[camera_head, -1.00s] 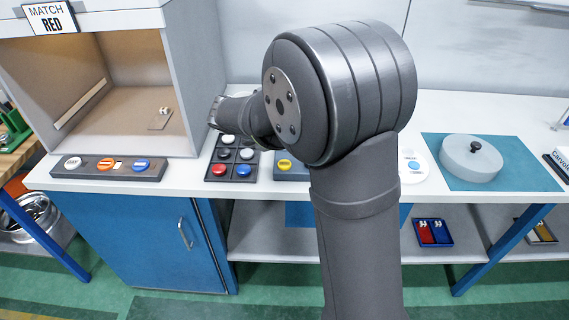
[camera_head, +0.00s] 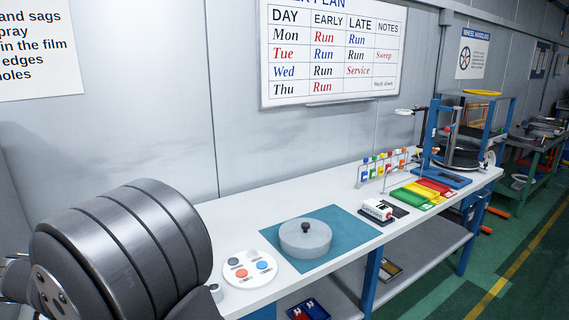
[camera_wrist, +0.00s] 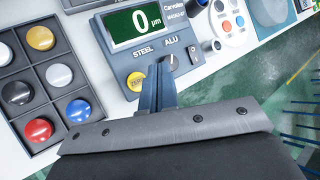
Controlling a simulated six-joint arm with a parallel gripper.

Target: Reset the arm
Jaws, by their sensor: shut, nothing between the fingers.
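My gripper (camera_wrist: 160,88) shows in the wrist view with its two narrow blue-grey fingers together and nothing between them. The fingertips overlap the lower part of a blue-grey gauge (camera_wrist: 126,57) in the picture; I cannot tell if they touch it. The gauge has a green display reading 0 µm and the labels STEEL and ALU. In the head view my arm (camera_head: 135,245) fills the lower left, and the gripper is out of that view.
Left of my gripper lies a dark compartment tray (camera_wrist: 54,105) with coloured round pieces. In the head view, a white plate (camera_head: 250,283) with discs, a lidded grey pot (camera_head: 306,240) on a teal mat (camera_head: 352,230), and coloured trays (camera_head: 425,193) stand along the bench. Bare bench lies behind the plate.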

